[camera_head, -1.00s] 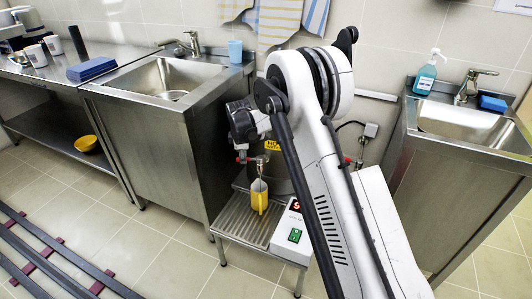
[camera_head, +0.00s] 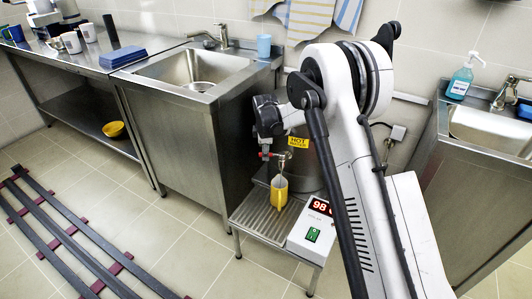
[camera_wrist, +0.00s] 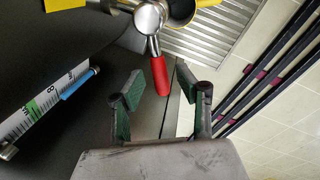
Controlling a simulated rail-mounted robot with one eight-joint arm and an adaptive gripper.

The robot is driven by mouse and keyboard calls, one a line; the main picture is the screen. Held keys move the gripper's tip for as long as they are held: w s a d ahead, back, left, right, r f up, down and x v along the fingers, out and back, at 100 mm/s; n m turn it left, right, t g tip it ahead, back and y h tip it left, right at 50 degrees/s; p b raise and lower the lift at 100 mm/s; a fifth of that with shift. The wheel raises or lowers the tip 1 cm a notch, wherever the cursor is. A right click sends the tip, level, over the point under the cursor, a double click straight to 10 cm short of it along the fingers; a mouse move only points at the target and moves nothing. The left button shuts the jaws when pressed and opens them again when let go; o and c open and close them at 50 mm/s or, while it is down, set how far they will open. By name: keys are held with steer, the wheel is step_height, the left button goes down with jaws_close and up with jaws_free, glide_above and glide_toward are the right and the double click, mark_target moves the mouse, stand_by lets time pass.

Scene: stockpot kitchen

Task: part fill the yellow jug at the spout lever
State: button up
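The yellow jug (camera_head: 279,194) stands upright on the grated tray (camera_head: 253,216), under the spout (camera_head: 283,160) of the large steel pot (camera_head: 312,172). Part of the jug shows at the top of the wrist view (camera_wrist: 182,10); its fill level cannot be seen. The spout lever has a red handle (camera_wrist: 160,76), which also shows small in the head view (camera_head: 264,155). My gripper (camera_wrist: 161,92) is open, with its green-padded fingers on either side of the lever's red end. No contact with the lever is visible. My arm hides part of the pot.
A yellow "HOT" label (camera_head: 298,142) is on the pot. A control box (camera_head: 312,232) with a red display reading 98 and a green switch stands right of the tray. Steel sinks stand on both sides.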

step_height(320, 180, up, 11)
steer(key=s, duration=0.2)
steer(key=shift+s+r, duration=0.15)
steer(key=shift+a, duration=0.1)
stand_by(6.6)
